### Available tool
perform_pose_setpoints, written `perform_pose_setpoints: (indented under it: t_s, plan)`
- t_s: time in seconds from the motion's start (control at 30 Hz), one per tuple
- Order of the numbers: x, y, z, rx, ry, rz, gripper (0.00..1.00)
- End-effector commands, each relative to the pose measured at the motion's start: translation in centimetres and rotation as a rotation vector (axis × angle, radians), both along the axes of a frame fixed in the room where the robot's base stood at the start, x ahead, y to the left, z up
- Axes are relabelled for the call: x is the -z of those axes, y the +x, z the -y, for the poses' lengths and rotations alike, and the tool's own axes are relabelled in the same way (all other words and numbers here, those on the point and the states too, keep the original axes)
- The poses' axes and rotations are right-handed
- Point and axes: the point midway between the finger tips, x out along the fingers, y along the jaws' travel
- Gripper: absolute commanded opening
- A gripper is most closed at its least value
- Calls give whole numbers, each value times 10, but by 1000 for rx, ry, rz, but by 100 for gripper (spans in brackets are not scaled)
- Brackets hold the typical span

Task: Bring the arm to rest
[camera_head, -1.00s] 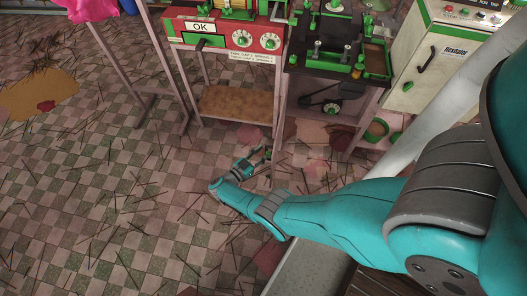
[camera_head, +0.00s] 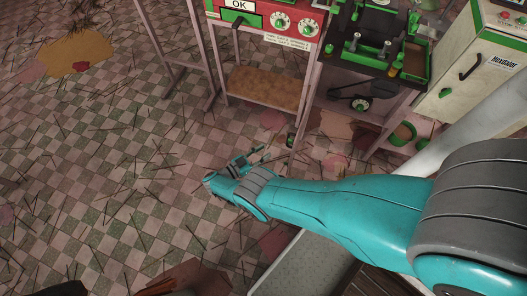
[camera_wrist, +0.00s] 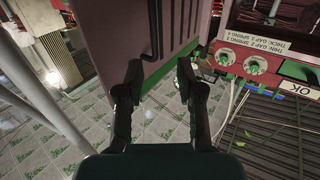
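My gripper (camera_wrist: 160,85) shows in the wrist view with its two dark fingers spread apart and nothing between them. In the head view my teal arm reaches in from the right, and my gripper (camera_head: 250,158) is at its far end, small and partly hidden by the wrist. It is over the checkered floor, in front of the red-topped machine (camera_head: 277,32) and its stand. In the wrist view a pale cabinet-like panel (camera_wrist: 140,30) lies beyond the fingers.
A dark workbench (camera_head: 400,98) with green fittings and a cream cabinet (camera_head: 484,65) stand at the upper right. The red machine's panel (camera_wrist: 250,58) is right of the fingers in the wrist view. The checkered floor (camera_head: 90,180) at left is open, strewn with thin sticks.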

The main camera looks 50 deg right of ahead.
Motion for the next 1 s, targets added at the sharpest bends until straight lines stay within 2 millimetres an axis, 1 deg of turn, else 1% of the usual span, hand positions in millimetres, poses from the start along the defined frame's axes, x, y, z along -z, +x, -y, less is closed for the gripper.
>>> perform_pose_setpoints:
  t_s: [0.43,0.57,0.67,0.8,1.0]
  plan:
    - [0,0,0,0,0,0,37]
    - [5,-2,2,-21,0,13,37]
    - [14,-5,7,-73,-1,45,37]
    - [30,-11,15,-190,-1,113,37]
    - [43,-21,21,-371,1,204,37]
